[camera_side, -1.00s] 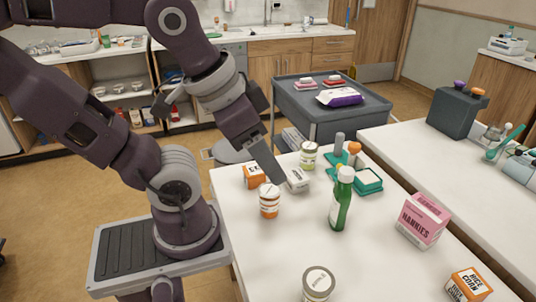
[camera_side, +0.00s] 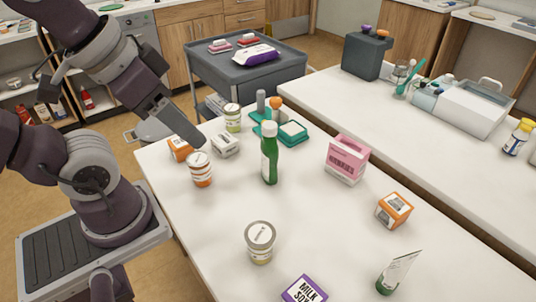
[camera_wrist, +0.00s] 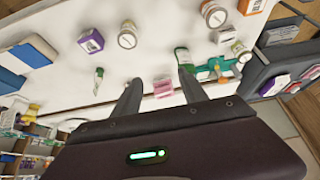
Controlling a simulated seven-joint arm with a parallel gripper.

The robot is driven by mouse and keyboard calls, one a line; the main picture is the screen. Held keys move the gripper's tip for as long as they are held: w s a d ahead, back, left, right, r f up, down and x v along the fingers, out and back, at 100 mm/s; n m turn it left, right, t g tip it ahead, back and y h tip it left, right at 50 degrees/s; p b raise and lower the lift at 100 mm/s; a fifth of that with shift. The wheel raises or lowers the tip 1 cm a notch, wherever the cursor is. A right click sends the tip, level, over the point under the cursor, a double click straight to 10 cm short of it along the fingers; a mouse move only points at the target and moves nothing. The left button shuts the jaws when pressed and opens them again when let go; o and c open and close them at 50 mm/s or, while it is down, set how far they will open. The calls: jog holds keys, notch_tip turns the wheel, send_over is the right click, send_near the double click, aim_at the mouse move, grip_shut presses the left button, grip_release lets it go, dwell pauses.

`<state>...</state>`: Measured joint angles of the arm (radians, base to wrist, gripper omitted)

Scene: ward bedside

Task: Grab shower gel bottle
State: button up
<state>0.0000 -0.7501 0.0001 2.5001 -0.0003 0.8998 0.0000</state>
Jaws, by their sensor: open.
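A green bottle with a white cap (camera_side: 269,158), which looks like the shower gel, stands upright near the middle of the white table (camera_side: 320,235) in the side view. It also shows in the wrist view (camera_wrist: 182,55), beyond my right-hand finger and close to its tip in the picture. My gripper (camera_side: 202,144) is to the left of the bottle in the side view, above the orange-and-white jar and the small white box. In the wrist view my gripper (camera_wrist: 160,78) has its two fingers spread apart with nothing held between them.
An orange-and-white jar (camera_side: 200,172), white box (camera_side: 225,146) and orange box (camera_side: 179,149) stand left of the bottle. A teal tray (camera_side: 293,128) is behind it. A pink box (camera_side: 346,162) stands right, a lidded jar (camera_side: 260,242) in front. The table between is clear.

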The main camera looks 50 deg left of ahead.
jog(key=shift+o, duration=1.4)
jog(key=shift+r, duration=0.1)
